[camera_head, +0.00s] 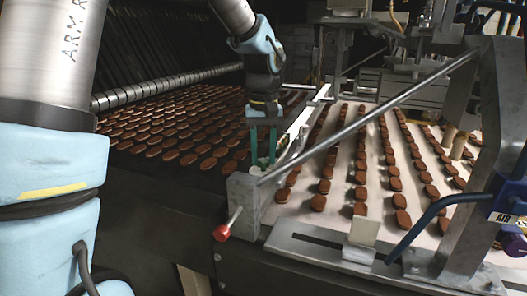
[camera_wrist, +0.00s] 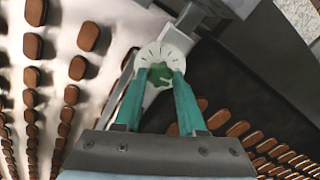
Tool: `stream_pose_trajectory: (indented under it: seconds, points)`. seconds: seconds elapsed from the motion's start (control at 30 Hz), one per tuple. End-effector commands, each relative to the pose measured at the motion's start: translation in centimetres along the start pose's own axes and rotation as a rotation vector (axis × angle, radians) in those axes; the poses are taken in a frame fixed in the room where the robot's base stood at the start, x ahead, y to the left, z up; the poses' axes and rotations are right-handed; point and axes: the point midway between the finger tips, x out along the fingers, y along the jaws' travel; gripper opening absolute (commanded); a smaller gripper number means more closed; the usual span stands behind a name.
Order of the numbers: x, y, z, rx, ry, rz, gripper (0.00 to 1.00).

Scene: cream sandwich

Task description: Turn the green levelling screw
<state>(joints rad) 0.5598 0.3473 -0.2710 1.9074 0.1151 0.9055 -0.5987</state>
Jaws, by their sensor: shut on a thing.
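The green levelling screw (camera_wrist: 159,73) shows in the wrist view, in front of a pale round dial with marks (camera_wrist: 150,50). My gripper (camera_wrist: 161,82) has its two teal fingers closed in on either side of the screw, with the tips touching it. In the head view my gripper (camera_head: 263,160) points down beside the metal rail between the two belts. There the screw is hidden behind the fingers and rail.
Brown biscuits (camera_head: 205,149) lie in rows on the dark belt at left, and more biscuits (camera_head: 360,193) line the pale belt at right. A slanted metal bar (camera_head: 375,115) and a red-knobbed lever (camera_head: 222,232) stand near my gripper.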

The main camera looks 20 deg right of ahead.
Motion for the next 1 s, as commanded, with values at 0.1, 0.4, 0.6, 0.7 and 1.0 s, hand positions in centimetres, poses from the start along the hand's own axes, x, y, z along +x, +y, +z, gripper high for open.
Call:
stream_pose_trajectory:
  seconds: [0.1, 0.4, 0.6, 0.7, 1.0]
  points:
    - [-0.35, 0.11, 0.0, 0.09, 0.002, 0.001, 0.0]
    - [-0.37, 0.12, -0.04, 0.247, 0.004, 0.002, 0.0]
    - [-0.37, 0.14, -0.07, 0.294, 0.005, 0.002, 0.0]
    - [-0.37, 0.14, -0.08, 0.304, 0.006, 0.002, 0.0]
    - [-0.4, 0.15, -0.11, 0.306, 0.007, 0.002, 0.0]
